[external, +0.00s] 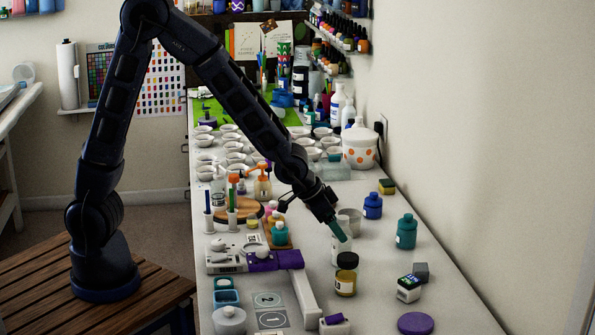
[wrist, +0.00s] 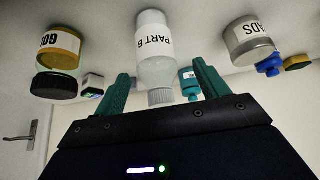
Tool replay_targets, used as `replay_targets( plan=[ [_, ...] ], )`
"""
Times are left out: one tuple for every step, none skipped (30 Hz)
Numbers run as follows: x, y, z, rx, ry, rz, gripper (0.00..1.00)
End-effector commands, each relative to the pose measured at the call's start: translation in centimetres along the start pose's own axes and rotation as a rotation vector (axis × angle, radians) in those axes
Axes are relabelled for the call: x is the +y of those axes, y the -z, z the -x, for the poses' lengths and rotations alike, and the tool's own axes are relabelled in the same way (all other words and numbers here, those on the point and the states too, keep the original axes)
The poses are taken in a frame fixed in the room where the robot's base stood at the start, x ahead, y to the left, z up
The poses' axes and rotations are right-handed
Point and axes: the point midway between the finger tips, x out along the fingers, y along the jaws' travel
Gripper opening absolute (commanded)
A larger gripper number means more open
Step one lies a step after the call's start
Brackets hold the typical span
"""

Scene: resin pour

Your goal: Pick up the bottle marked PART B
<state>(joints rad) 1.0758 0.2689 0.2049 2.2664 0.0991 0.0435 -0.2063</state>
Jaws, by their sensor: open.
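The PART B bottle (wrist: 155,45) is pale and clear-white with a white label and a ribbed white cap. It appears upside down in the wrist view, between the two teal fingers of my gripper (wrist: 162,80). The fingers are open, one on each side, with visible space around the bottle. In the external view my gripper (external: 338,229) reaches down at the bottle (external: 340,252), which stands on the bench partly hidden by a finger. I cannot tell whether a finger touches it.
A gold jar with a black lid (external: 346,282) stands close in front of the bottle. A grey jar (external: 352,218) stands close behind it. A teal bottle (external: 406,232) and blue bottle (external: 373,206) are to the right. A purple-and-white item (external: 280,262) lies left.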

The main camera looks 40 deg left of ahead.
Motion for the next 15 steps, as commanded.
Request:
replay_targets(
  plan=[
    [0.1, -0.2, -0.8, -0.003, 0.001, -0.001, 0.74],
    [0.2, -0.2, -1.1, -0.003, 0.001, -0.001, 0.74],
    [0.3, -0.2, -1.6, -0.002, 0.0, -0.001, 0.74],
    [0.4, -0.3, -1.9, -0.003, 0.0, -0.001, 0.74],
    [0.4, -0.3, -2.3, -0.003, 0.001, -0.001, 0.74],
    [0.3, -0.3, -2.7, -0.003, 0.001, -0.001, 0.74],
    [0.3, -0.2, -2.9, -0.002, 0.001, -0.001, 0.74],
    [0.3, -0.2, -3.2, -0.001, 0.001, 0.0, 0.74],
    [0.3, -0.2, -3.4, -0.001, 0.001, 0.0, 0.74],
    [0.3, -0.2, -3.6, -0.001, 0.001, 0.0, 0.74],
    [0.3, -0.2, -3.7, -0.001, 0.001, 0.0, 0.74],
    [0.3, -0.2, -3.8, 0.0, 0.001, 0.0, 0.74],
    [0.3, -0.2, -3.9, 0.0, 0.001, 0.0, 0.74],
    [0.3, -0.2, -3.9, 0.0, 0.001, 0.0, 0.74],
    [0.3, -0.2, -3.9, 0.0, 0.0, 0.0, 0.74]
  ],
)
